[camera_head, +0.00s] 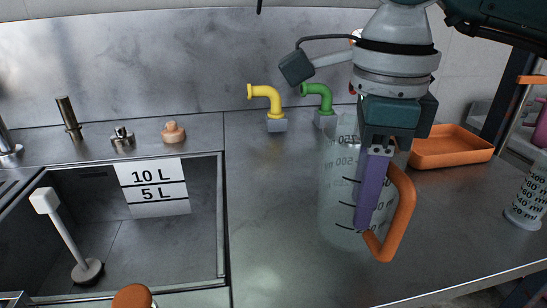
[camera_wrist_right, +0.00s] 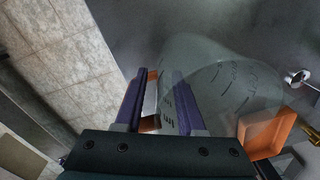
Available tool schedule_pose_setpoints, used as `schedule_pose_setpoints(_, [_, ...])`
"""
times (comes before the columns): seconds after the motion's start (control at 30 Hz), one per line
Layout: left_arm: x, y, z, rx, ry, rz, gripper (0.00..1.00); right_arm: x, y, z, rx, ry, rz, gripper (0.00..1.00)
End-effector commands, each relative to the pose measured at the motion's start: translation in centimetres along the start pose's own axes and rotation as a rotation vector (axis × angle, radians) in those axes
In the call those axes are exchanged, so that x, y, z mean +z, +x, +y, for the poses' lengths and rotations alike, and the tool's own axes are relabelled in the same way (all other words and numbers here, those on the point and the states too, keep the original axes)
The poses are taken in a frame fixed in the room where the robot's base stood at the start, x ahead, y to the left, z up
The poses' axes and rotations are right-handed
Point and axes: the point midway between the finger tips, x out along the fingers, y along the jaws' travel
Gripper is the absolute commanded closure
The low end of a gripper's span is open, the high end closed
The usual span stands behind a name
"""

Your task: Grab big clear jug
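The big clear jug (camera_head: 340,200) stands on the metal counter, with dark measuring marks and an orange handle (camera_head: 401,215) on its right side. My right gripper (camera_head: 373,190) points down at the handle, with a purple finger in front of the jug body, inside the handle loop. In the right wrist view the jug (camera_wrist_right: 225,85) is on the right. There my right gripper (camera_wrist_right: 157,100) has its two purple fingers apart, with part of the orange handle (camera_wrist_right: 152,78) between them. Contact with the handle cannot be made out. My left gripper is not in view.
An orange tray (camera_head: 455,150) lies behind the jug to the right. A smaller clear measuring cup (camera_head: 530,195) stands at the right edge. Yellow (camera_head: 266,98) and green (camera_head: 319,97) pipes rise at the back. A sink (camera_head: 150,240) with a brush is left.

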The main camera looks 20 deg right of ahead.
Motion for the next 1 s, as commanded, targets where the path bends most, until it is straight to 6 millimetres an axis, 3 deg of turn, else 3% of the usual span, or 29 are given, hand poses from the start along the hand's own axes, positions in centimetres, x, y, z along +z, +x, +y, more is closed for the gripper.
schedule_pose_setpoints(0.23, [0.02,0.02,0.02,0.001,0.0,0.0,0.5,0.04,0.3,0.03,0.0,-0.001,-0.001,0.61])
schedule_pose_setpoints(0.6, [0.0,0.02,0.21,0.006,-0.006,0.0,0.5,0.05,0.26,0.03,0.0,-0.001,-0.001,1.0])
schedule_pose_setpoints(1.0, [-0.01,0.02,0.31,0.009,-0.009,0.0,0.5,0.05,0.25,0.03,0.0,-0.001,-0.001,1.0])
